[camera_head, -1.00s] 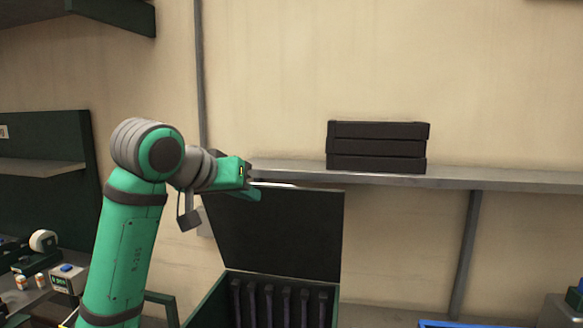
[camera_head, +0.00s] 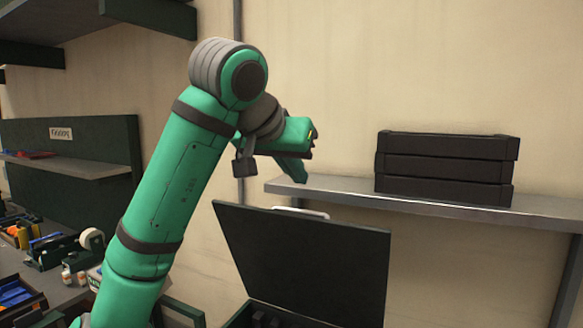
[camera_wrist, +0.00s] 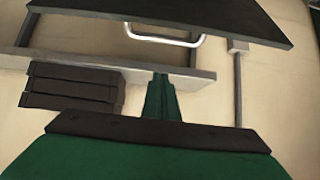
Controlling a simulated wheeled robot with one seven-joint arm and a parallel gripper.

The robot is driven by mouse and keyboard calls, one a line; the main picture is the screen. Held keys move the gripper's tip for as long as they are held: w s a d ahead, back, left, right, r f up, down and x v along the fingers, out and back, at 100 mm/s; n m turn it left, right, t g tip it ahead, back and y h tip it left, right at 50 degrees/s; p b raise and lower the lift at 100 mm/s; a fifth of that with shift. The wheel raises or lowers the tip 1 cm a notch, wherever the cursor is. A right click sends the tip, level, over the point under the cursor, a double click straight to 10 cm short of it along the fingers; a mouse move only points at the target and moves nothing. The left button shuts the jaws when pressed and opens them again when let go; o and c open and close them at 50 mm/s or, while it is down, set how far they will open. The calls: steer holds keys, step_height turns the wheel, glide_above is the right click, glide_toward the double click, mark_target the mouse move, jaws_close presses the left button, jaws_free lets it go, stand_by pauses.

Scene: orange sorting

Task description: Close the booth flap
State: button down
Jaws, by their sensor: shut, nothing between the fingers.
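The booth flap (camera_head: 305,262) is a dark flat panel standing raised and tilted over the booth (camera_head: 262,318). A pale bar handle (camera_head: 300,212) sits at its top edge. In the wrist view the flap (camera_wrist: 180,12) spans the top with its handle (camera_wrist: 165,38) below the edge. My gripper (camera_head: 308,160) is above and behind the flap's top edge, apart from the handle in the head view. It is shut and empty; its green fingers (camera_wrist: 160,100) show in the wrist view. The booth's inside is mostly out of frame.
At left, a bench holds a tape roll (camera_head: 91,239) and several small items.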

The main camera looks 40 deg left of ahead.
mark_target(298, 211)
steer(key=shift+w+f, duration=0.15)
steer(key=shift+f, duration=1.2)
steer(key=shift+w+f, duration=0.15)
steer(key=shift+f, duration=1.2)
steer(key=shift+w, duration=0.2)
